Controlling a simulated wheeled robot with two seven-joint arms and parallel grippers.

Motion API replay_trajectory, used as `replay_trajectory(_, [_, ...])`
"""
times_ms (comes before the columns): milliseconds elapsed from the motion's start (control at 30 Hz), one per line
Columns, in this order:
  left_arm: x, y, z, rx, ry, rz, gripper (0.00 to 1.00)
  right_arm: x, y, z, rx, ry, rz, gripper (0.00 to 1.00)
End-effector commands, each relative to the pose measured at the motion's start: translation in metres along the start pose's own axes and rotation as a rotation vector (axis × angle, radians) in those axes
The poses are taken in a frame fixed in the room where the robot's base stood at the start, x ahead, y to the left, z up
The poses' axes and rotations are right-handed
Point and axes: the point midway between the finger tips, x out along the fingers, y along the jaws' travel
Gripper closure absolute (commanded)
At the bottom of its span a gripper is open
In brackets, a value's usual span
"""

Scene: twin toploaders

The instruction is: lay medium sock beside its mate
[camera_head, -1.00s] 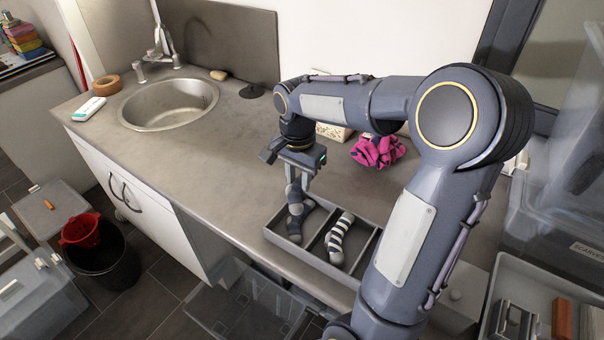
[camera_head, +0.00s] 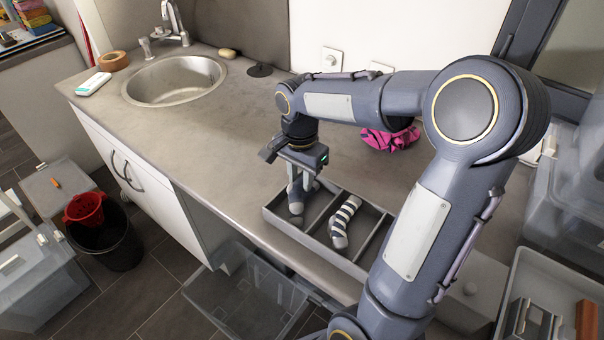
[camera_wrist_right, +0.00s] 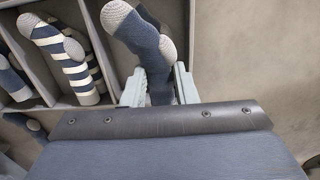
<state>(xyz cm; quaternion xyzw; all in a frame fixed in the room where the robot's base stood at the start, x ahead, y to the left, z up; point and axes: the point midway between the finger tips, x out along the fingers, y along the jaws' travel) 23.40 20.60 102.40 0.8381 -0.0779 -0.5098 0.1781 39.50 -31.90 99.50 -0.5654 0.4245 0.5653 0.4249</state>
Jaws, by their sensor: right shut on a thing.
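My right gripper (camera_head: 302,180) is shut on a blue-grey sock with pale heel and toe patches (camera_wrist_right: 143,40). It holds the sock low at the left compartment of a grey divided tray (camera_head: 385,207). In the head view sock fabric (camera_head: 296,203) shows below the fingers; I cannot tell whether all of it is the held sock. In the wrist view a dark blue piece shows behind the held sock, mostly hidden. A striped navy and white sock (camera_head: 345,218) lies in the middle compartment; the wrist view shows striped fabric there too (camera_wrist_right: 75,70). My left gripper is not in view.
A crumpled pink cloth (camera_head: 388,139) lies behind my right arm. A clear bin (camera_head: 240,295) stands below the counter's front edge. Another clear container (camera_head: 570,200) is at the right.

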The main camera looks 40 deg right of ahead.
Motion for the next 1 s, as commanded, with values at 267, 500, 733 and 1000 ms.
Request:
replay_trajectory(267, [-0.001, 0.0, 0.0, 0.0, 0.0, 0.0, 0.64, -0.001, 0.0, 0.0, 0.0, 0.0, 0.0, 0.56])
replay_trajectory(500, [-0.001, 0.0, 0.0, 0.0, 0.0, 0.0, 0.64, -0.001, 0.0, 0.0, 0.0, 0.0, 0.0, 0.48])
replay_trajectory(733, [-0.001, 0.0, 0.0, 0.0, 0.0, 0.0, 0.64, -0.015, -0.001, -0.001, 0.0, 0.002, -0.004, 0.48])
replay_trajectory(1000, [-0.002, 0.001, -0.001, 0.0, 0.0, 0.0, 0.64, -0.06, -0.001, 0.0, 0.0, 0.001, -0.003, 0.48])
